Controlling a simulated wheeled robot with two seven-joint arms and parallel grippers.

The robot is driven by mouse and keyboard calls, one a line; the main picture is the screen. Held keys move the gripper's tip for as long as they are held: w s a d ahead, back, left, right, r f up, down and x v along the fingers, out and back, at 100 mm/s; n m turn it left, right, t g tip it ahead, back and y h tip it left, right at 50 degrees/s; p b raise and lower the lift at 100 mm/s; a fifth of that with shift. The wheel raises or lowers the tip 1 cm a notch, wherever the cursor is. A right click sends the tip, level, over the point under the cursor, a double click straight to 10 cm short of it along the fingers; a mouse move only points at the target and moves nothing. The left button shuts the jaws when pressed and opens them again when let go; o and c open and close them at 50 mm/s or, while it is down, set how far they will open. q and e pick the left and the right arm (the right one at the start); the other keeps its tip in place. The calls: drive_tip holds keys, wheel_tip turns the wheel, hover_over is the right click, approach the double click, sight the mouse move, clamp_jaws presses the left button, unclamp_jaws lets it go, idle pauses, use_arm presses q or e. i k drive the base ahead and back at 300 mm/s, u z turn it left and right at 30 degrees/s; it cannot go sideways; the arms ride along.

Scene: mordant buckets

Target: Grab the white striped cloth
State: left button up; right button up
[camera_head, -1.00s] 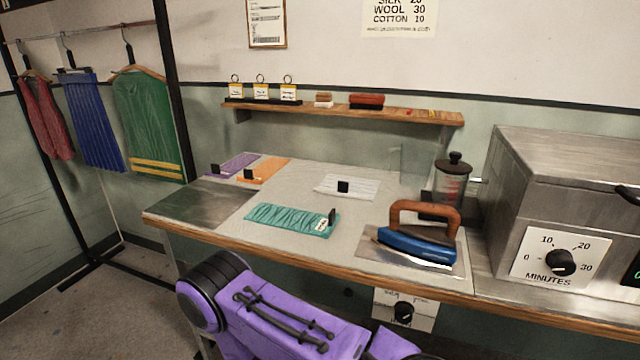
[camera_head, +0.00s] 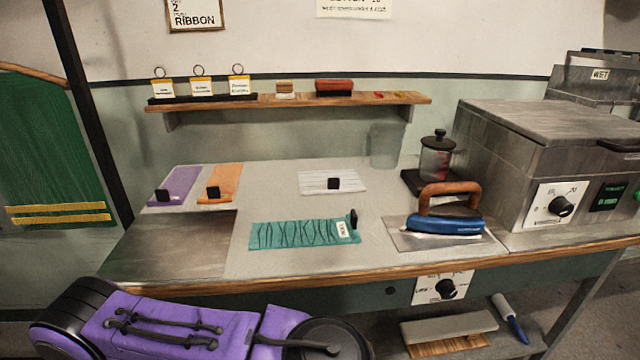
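The white striped cloth (camera_head: 314,181) lies flat on the table toward the back middle, with a small black block (camera_head: 333,183) on it. A teal cloth (camera_head: 290,233) with a white tag lies in front of it. A purple part of my own arm (camera_head: 180,325) shows at the bottom left, below the table's front edge. No gripper fingers show in the view.
The table (camera_head: 270,265) also holds a purple cloth (camera_head: 180,182), an orange cloth (camera_head: 226,178), a blue iron (camera_head: 446,224) on a metal plate, and a glass press (camera_head: 436,160). A large metal box (camera_head: 500,150) stands at the right. A wall shelf (camera_head: 370,100) runs behind.

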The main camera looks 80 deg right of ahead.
sight(315, 183)
drive_tip(key=z, duration=2.25)
